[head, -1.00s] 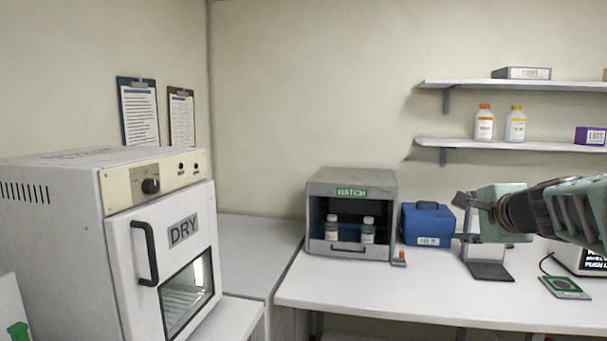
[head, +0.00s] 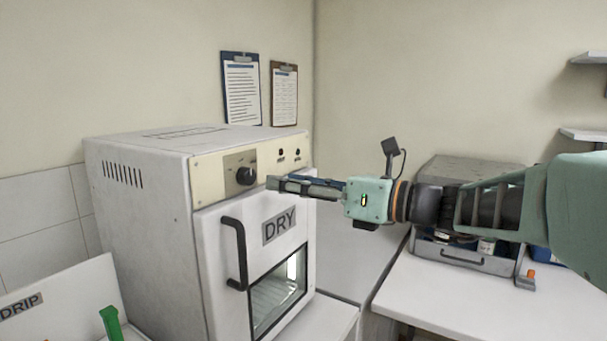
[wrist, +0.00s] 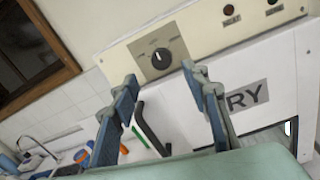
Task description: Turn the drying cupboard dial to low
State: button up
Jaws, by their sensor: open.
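The drying cupboard (head: 150,215) is a white box with a door marked DRY at the left. Its black dial (head: 246,176) sits on the cream panel along the top front. In the wrist view the dial (wrist: 161,58) shows above and between my fingers, on a grey-brown plate whose small markings I cannot read. My gripper (head: 272,183) is in front of the panel, just right of the dial in the head view, with its fingers pointing left. In the wrist view its two fingers (wrist: 158,72) are spread apart and empty. I see no contact with the dial.
The black door handle (head: 238,253) sticks out below the dial. Two indicators (head: 289,152) sit on the panel's right part. A grey hatch box (head: 460,262) stands on the right bench, partly behind my arm. A DRIP board (head: 50,305) is at lower left.

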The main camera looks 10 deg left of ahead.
aim_at(252, 177)
jog(key=x, duration=0.8)
jog(key=shift+f+p, duration=0.1)
jog(key=shift+p, duration=0.25)
jog(key=shift+c, duration=0.3)
jog(key=shift+d, duration=0.1)
grip_shut()
